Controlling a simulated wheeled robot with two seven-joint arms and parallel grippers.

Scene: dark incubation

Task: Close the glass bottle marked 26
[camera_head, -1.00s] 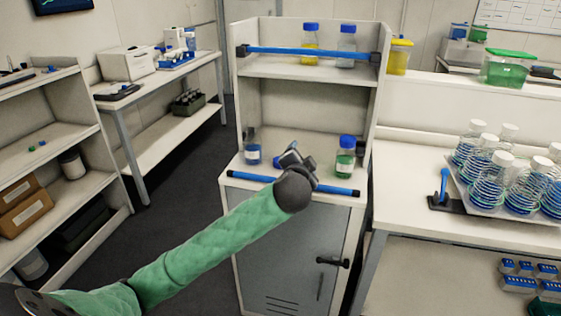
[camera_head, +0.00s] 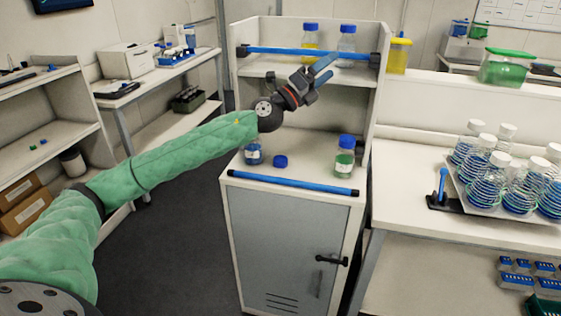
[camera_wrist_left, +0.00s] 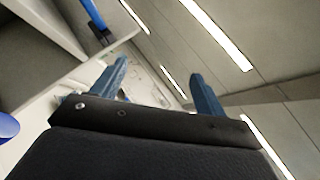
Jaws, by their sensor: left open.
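A glass bottle with blue liquid (camera_head: 253,154) stands at the left on the cabinet's lower deck; my arm covers its top. A loose blue cap (camera_head: 280,161) lies on the deck to its right. A bottle with green liquid (camera_head: 345,160) and a blue cap stands further right. I cannot read the number 26 on any label. My left gripper (camera_head: 321,71) is raised in front of the upper shelf, above the loose cap, open and empty. Its two blue fingers (camera_wrist_left: 157,85) stand apart in the left wrist view. My right gripper is out of view.
The upper shelf (camera_head: 270,68) holds a yellow bottle (camera_head: 311,38) and a clear bottle (camera_head: 346,42), both blue-capped, behind a blue rail (camera_head: 290,51). Another blue rail (camera_head: 290,187) edges the lower deck. A rack of flasks (camera_head: 500,180) stands on the right bench.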

